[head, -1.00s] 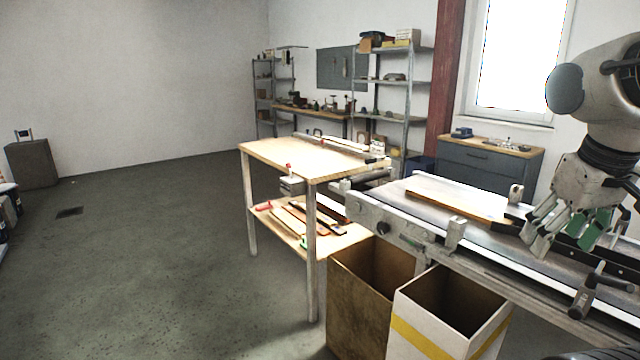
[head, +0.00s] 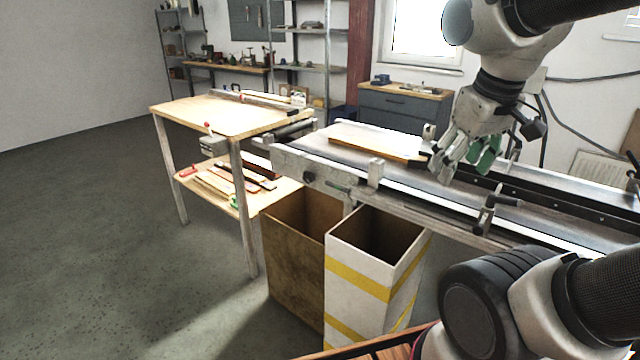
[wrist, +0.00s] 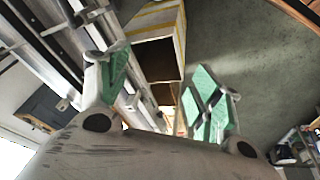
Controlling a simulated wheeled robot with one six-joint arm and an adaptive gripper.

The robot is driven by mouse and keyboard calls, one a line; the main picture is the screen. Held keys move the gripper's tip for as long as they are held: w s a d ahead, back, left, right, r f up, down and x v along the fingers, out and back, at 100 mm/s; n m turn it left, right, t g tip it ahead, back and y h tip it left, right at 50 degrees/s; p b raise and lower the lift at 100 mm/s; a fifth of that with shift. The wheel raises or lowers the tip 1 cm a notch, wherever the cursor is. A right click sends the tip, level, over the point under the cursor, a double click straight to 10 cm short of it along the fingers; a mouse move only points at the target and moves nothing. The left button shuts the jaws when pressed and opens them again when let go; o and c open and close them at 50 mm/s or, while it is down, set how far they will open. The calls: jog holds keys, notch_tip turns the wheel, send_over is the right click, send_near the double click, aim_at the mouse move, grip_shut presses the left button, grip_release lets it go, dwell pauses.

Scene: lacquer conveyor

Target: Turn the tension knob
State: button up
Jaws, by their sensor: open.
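A small dark round knob (head: 309,178) sits on the near side rail of the conveyor (head: 345,192), close to its left end. I cannot tell for sure whether it is the tension knob. A clamp lever with a dark handle (head: 505,200) stands on the same rail further right. My gripper (head: 464,166) hangs above the belt, pointing down, to the right of the knob and apart from it. Its green-padded fingers are spread and empty. In the wrist view the open fingers (wrist: 160,92) frame the conveyor's edge and a box; no knob is clear there.
A wooden board (head: 370,145) lies on the belt. A brown bin (head: 290,245) and a white bin with yellow stripes (head: 360,285) stand below the near rail. A wooden table (head: 215,115) adjoins the conveyor's left end. The floor at left is clear.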

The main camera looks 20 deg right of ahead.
jog(key=w+d+r+n+g+h, duration=0.1)
jog(key=w+n+g+h, duration=0.15)
jog(key=w, duration=0.55)
jog(key=w+d+n+g+h, duration=0.1)
jog(key=w+d+n+h, duration=0.15)
jog(key=w, duration=0.45)
jog(key=w+a+f+n+h, duration=0.3)
jog(key=w, duration=0.6)
jog(key=w+a+f+n+h, duration=0.2)
jog(key=w+n, duration=0.1)
jog(key=w, duration=0.6)
jog(key=n+t+h, duration=0.4)
jog(key=n+t, duration=0.7)
jog(key=n, duration=0.2)
send_near(307, 179)
jog(key=shift+g, duration=0.25)
jog(key=x, duration=0.9)
jog(key=shift+w+d+r, duration=0.1)
jog(key=shift+w, duration=0.25)
jog(key=c, duration=1)
